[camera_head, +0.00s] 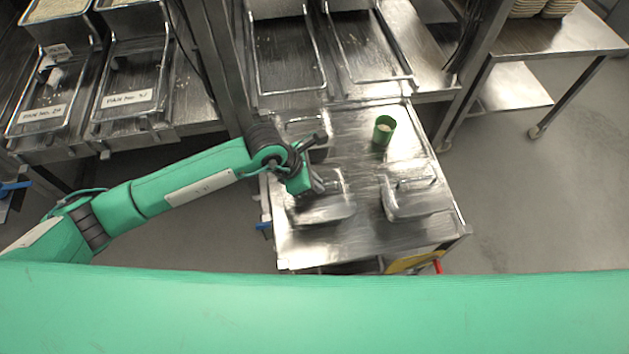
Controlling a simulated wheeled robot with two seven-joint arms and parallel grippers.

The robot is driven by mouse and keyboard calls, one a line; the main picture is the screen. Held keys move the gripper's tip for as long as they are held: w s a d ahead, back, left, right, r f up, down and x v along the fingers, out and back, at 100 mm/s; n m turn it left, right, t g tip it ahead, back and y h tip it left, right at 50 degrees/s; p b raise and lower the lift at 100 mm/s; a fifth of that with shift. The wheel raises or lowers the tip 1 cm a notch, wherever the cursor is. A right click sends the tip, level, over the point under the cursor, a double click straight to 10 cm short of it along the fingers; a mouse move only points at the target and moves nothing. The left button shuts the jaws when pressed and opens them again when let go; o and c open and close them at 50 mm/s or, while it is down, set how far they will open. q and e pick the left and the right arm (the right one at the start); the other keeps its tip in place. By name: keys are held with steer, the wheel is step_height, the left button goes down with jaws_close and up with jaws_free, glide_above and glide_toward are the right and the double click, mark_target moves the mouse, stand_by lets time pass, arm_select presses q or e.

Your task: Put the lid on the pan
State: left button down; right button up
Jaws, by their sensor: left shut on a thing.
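My left gripper (320,187) reaches over the steel cart from the left. It is shut on what looks like the handle of a shiny steel lid (330,211). The lid sits low over the left middle of the cart. Whether a pan lies directly under it, and whether they touch, I cannot tell. Another shiny steel piece (412,204), a pan or lid with a handle-like bar on top, rests to the right of the gripper. My right gripper is not in view.
A green cup (384,130) stands at the back of the cart top (340,244). Labelled steel trays (128,98) line the rack at the upper left. Stacked bowls (535,8) sit on a steel table (560,38) at the upper right. The cart's front strip is clear.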

arm_select(q)
steer(key=c, duration=1.5)
jaws_free()
steer(key=shift+o, duration=0.2)
steer(key=shift+a+r, duration=0.25)
steer(key=shift+r, duration=0.2)
steer(key=b+v, duration=0.3)
steer(key=v, duration=1)
steer(key=shift+b, duration=0.35)
steer(key=shift+f, duration=0.1)
